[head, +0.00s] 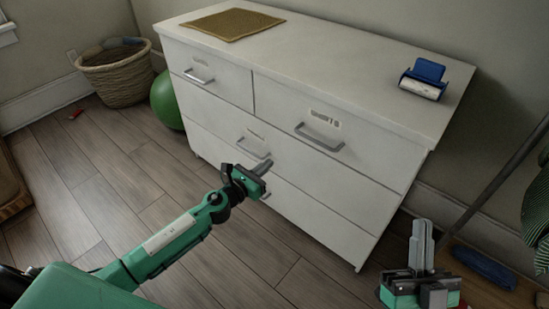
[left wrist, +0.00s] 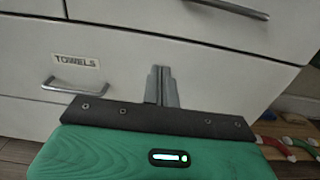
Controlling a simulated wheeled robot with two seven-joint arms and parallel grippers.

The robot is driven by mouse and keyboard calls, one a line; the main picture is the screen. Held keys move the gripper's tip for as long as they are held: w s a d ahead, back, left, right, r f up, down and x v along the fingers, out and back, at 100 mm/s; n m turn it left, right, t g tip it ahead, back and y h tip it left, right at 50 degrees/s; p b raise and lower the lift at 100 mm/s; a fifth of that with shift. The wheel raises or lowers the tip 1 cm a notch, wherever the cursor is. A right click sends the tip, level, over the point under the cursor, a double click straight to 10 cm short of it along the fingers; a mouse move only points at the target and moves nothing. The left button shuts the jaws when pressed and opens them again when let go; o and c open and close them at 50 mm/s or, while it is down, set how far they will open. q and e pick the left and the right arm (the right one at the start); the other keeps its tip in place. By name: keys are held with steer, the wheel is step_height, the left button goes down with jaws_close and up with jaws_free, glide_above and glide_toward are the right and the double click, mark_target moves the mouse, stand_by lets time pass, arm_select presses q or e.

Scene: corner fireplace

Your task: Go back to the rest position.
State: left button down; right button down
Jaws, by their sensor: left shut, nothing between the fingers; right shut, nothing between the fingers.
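My left gripper (head: 262,167) is in front of the white dresser (head: 300,97), near the handle of its middle drawer, and is shut and empty. In the left wrist view its closed fingers (left wrist: 161,85) stand before the drawer fronts, to the right of a label reading TOWELS (left wrist: 77,61) and a metal handle (left wrist: 62,88). Whether the fingertips touch the dresser I cannot tell. My right gripper (head: 421,238) is at the lower right of the head view, pointing up, shut and empty, to the right of the dresser's front corner. The drawers look closed.
A woven mat (head: 232,24) and a blue and white object (head: 424,79) lie on the dresser top. A wicker basket (head: 116,76) and a green ball (head: 166,101) stand left of the dresser. A blue item (head: 484,268) lies at the right. The wooden floor (head: 95,190) at left is mostly clear.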

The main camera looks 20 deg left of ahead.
arm_select(q)
steer(key=shift+v, duration=1.05)
